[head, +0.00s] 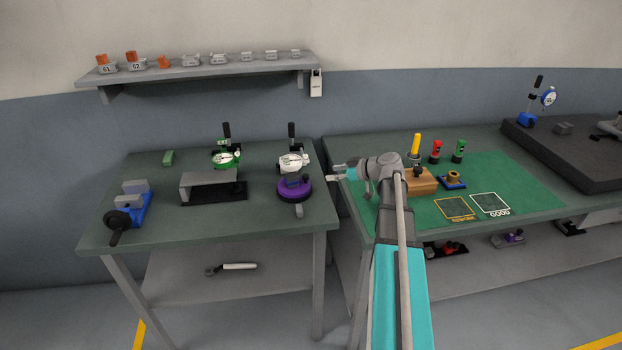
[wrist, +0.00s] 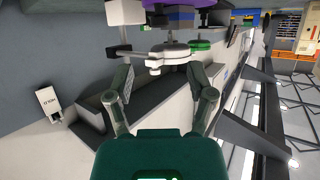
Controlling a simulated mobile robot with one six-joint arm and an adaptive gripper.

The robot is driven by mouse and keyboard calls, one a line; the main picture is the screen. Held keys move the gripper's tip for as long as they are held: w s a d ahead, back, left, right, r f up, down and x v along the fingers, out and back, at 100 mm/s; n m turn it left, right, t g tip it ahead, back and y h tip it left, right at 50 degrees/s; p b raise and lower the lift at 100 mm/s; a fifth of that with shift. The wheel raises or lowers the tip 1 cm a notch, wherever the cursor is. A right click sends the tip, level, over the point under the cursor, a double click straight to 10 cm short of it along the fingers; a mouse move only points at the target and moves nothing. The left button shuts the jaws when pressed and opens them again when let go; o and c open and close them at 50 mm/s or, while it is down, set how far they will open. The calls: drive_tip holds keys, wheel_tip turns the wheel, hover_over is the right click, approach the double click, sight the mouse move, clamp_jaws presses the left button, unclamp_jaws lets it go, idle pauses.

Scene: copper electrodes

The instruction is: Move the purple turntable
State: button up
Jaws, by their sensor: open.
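The purple turntable (head: 294,190) sits near the right end of the left bench, with a grey block on top and a grey tab at its front edge. A white dial gauge (head: 292,161) on a black post stands at it. In the wrist view a purple part of the turntable (wrist: 160,4) shows at the top edge, mostly cut off, with the white gauge (wrist: 168,52) below it. My gripper (head: 332,172) is open and empty, pointing left, to the right of the turntable and apart from it. The open fingers also show in the wrist view (wrist: 160,68).
A green dial gauge (head: 226,159) by a grey bracket (head: 208,180) and a blue vise (head: 133,206) stand further left. A wall shelf (head: 205,70) hangs above. A right bench (head: 350,150) holds a green mat and a wooden block (head: 420,184). A gap separates the benches.

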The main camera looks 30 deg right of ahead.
sight(307, 176)
drive_tip(key=b+x, duration=0.3)
drive_tip(key=x, duration=0.6)
drive_tip(key=shift+w+a, duration=0.2)
drive_tip(key=shift+s, duration=0.1)
clamp_jaws()
